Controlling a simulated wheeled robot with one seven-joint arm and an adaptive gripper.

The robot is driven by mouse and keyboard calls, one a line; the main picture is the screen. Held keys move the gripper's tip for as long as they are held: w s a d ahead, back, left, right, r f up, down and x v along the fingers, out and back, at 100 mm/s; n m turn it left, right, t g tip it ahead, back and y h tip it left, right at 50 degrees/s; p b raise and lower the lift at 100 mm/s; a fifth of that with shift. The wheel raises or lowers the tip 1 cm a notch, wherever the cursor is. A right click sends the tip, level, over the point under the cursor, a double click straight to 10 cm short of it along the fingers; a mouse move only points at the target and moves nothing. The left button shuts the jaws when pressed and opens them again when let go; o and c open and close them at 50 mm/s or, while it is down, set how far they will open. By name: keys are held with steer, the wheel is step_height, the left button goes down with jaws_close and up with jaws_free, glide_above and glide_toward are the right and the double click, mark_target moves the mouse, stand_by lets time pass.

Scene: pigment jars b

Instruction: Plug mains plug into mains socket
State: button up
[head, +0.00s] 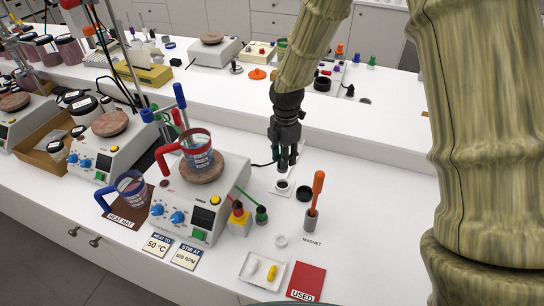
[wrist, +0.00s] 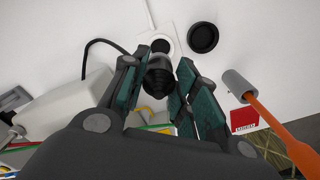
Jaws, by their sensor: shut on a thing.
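My gripper (head: 286,164) points down at the white bench behind the stirring hotplate. In the wrist view my gripper (wrist: 163,68) is shut on the black mains plug (wrist: 158,80), which sits between the green-lined finger pads. The mains socket (head: 283,186) is a white square plate with a dark round opening, just below the fingertips in the head view. In the wrist view the socket (wrist: 169,33) is partly hidden behind the plug. The plug appears to be above the socket and apart from it. A black cable (wrist: 98,42) runs from the hotplate side towards the plug.
A round black cap (head: 304,194) lies close to the right of the socket. An orange-handled tool (head: 317,190) stands in a grey holder nearby. The hotplate (head: 198,205) carries a red-handled beaker (head: 198,152) left of my gripper. Bench right of the tool is clear.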

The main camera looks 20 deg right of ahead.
steer(key=shift+d+r+p, duration=0.1)
steer(key=shift+r+p, duration=0.05)
steer(key=shift+p, duration=0.2)
steer(key=shift+f+b, duration=1.25)
steer(key=shift+f, duration=1.7)
steer(key=shift+p, duration=0.7)
steer(key=shift+f+b, duration=0.55)
steer(key=shift+f, duration=0.7)
stand_by(0.3)
steer(key=o, duration=1.2)
step_height(320, 180, up, 12)
